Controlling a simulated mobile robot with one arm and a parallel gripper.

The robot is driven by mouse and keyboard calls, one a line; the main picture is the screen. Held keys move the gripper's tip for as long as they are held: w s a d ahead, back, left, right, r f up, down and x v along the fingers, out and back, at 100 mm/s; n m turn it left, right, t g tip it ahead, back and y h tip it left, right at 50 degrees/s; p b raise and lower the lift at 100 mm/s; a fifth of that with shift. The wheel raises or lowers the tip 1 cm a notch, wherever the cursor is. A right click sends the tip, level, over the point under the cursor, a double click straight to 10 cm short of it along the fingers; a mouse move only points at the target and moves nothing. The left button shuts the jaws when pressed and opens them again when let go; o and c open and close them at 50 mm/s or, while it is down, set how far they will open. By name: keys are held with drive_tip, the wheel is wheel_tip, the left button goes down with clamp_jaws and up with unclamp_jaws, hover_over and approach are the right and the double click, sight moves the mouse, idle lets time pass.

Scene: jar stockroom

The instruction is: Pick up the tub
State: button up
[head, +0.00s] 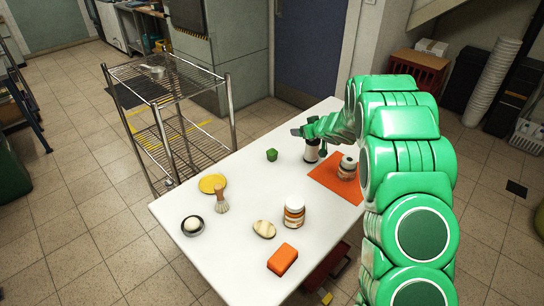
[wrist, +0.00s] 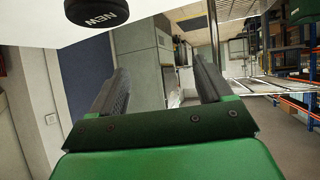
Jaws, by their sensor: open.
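Several containers could be the tub, and I cannot tell which one is meant. A white jar with an orange-brown label (head: 294,213) stands upright near the table's middle. A pale jar with a grey band (head: 348,168) stands on the orange mat (head: 328,178). A dark-and-white container (head: 312,151) stands just below my gripper (head: 301,131), beside the mat. In the wrist view, a black lid reading "NEW" (wrist: 97,12) shows at the top edge, outside the fingers. My gripper (wrist: 155,82) is open, with nothing between its fingers.
The white table (head: 255,180) also holds a green piece (head: 271,155), a yellow disc (head: 212,184), a brush (head: 221,200), a bowl with a white ball (head: 192,226), a pale oval (head: 264,229) and an orange block (head: 282,259). A wire rack (head: 165,85) stands behind left.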

sight(276, 154)
drive_tip(key=a+f+y, duration=0.1)
drive_tip(key=a+f, duration=0.1)
drive_tip(key=f, duration=0.1)
drive_tip(key=s+a+f+g+y, duration=0.1)
drive_tip(key=a+f+y, duration=0.1)
drive_tip(key=f, duration=0.2)
drive_tip(key=s+a+f+g+y, duration=0.1)
drive_tip(key=a+f, duration=0.1)
drive_tip(key=f, duration=0.2)
drive_tip(key=shift+a+n, duration=0.1)
drive_tip(key=shift+n, duration=0.3)
drive_tip(key=shift+w+a+f, duration=0.15)
drive_tip(key=shift+a+f, duration=0.15)
drive_tip(key=shift+x, duration=3.5)
drive_tip(key=shift+r, duration=0.1)
drive_tip(key=c, duration=1.2)
